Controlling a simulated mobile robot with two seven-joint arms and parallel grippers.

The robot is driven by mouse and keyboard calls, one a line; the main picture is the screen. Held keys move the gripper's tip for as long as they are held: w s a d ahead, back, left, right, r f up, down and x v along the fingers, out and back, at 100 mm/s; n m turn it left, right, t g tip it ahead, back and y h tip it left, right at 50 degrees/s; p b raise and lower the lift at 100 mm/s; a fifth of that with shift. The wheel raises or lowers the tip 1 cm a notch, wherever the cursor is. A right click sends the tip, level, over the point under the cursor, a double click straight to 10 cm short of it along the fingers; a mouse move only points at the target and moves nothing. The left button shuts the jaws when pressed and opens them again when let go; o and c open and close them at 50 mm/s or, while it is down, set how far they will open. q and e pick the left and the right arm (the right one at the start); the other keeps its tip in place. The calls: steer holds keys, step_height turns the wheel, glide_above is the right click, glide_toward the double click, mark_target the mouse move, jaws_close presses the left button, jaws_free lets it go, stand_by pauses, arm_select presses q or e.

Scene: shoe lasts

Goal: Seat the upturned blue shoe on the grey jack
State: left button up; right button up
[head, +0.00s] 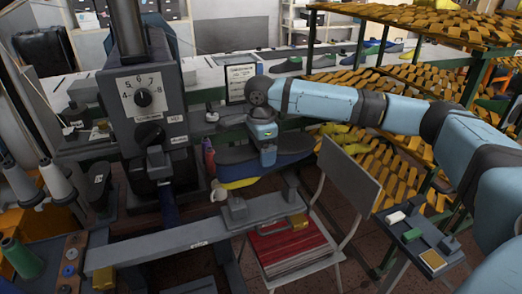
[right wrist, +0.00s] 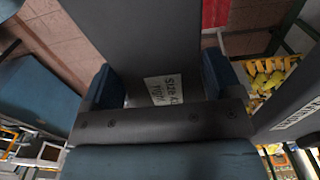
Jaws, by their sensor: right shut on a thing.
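The upturned blue shoe (head: 280,169) hangs in the middle of the head view, its dark sole (head: 232,154) facing up. My right gripper (head: 264,148) is shut on it from above. In the right wrist view the grey sole (right wrist: 135,45), with a white size label, lies between the two blue fingers (right wrist: 168,88). A grey block (head: 235,208) stands on a long grey bar (head: 150,252) below and left of the shoe; it may be the jack, but I cannot be sure. The shoe appears apart from this block. My left gripper is not in view.
A grey machine with a dial (head: 140,98) stands left of the shoe. A yellow object (head: 235,184) shows just under the shoe's left end. A chair (head: 348,180) with red books (head: 290,248) is at the right. Racks of lasts (head: 390,95) stand behind my right arm.

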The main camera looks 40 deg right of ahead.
mark_target(261, 171)
steer(key=shift+f, duration=0.45)
steer(key=shift+a+f, duration=0.1)
steer(key=shift+f, duration=0.6)
steer(key=shift+f+p, duration=0.7)
steer(key=shift+f, duration=1.95)
steer(key=o, duration=1.4)
steer(key=shift+c, duration=0.2)
steer(key=shift+s, duration=0.1)
step_height(261, 171, up, 14)
steer(key=shift+b, duration=0.35)
